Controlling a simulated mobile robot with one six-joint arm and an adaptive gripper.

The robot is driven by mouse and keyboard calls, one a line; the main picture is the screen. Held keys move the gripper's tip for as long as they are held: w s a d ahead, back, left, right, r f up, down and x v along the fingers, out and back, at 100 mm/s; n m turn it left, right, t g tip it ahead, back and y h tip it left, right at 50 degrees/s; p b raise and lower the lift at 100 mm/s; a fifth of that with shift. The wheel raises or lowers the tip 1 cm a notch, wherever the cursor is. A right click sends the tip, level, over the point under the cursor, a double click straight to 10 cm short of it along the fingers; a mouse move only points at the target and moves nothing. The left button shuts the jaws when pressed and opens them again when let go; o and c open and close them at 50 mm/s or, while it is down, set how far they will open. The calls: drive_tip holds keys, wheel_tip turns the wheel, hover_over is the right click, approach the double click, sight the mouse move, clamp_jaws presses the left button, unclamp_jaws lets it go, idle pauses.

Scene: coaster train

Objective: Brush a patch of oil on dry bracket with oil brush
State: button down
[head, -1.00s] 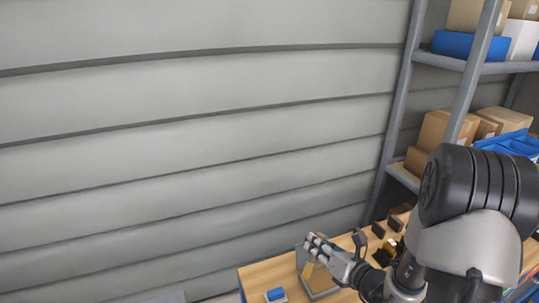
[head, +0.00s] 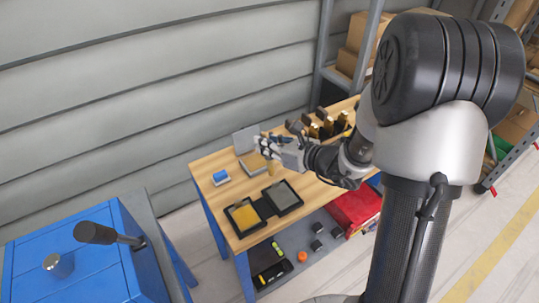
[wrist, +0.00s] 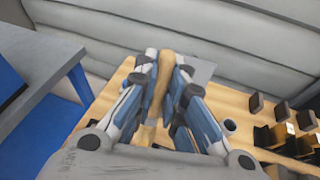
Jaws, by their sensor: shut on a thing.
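My gripper (head: 268,148) is over the wooden workbench, shut on a tan wooden handle (wrist: 164,72), which I take to be the oil brush. In the wrist view the handle stands between my two fingers (wrist: 160,85); the bristles cannot be made out. In the head view a small tan part (head: 272,168) shows below the fingers. A grey upright plate with a base (head: 244,139), likely the bracket, stands just behind and left of my gripper, partly hidden by it. I cannot tell whether the brush touches it or whether oil is on it.
An open black case (head: 262,209) with a yellow and a grey side lies at the bench's front. A blue block (head: 220,176) is at the left. Several dark holders (head: 322,128) stand at the right. A blue cabinet (head: 75,255) is at lower left; a red bin (head: 354,208) is below.

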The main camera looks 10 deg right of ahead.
drive_tip(key=shift+s+d+r, duration=0.1)
drive_tip(key=shift+d+r, duration=0.1)
drive_tip(key=f+b, duration=0.2)
drive_tip(key=f, duration=0.1)
drive_tip(key=f+b, duration=0.1)
drive_tip(key=f, duration=0.1)
drive_tip(key=shift+w+b, duration=0.25)
drive_tip(key=shift+b, duration=0.05)
drive_tip(key=shift+a, duration=0.1)
